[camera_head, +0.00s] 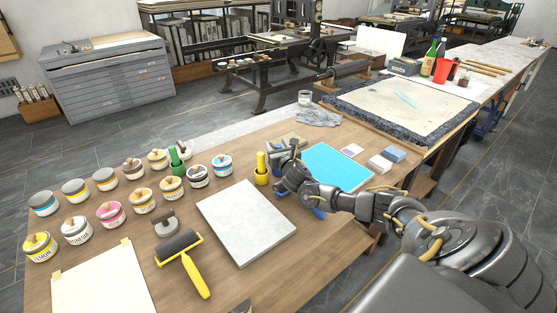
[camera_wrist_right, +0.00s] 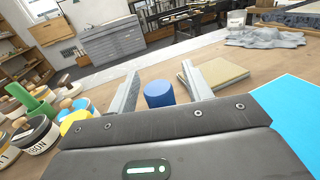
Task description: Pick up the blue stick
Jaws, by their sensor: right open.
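The blue stick (camera_wrist_right: 159,94) shows in the right wrist view as a short, thick blue cylinder with a flat top, standing upright on the wooden table. It appears between the two fingers of my right gripper (camera_wrist_right: 160,85), with space on both sides. In the head view my right gripper (camera_head: 280,150) is over the table, beside a yellow cylinder, and I cannot make out the stick clearly there. The right gripper is open and holds nothing. My left gripper is not in view.
A yellow cylinder (camera_head: 261,162) stands just left of the gripper. A bright blue sheet (camera_head: 338,167) lies to its right. Several ink cans, a roller (camera_head: 179,244) and a pale slab (camera_head: 246,222) are at left.

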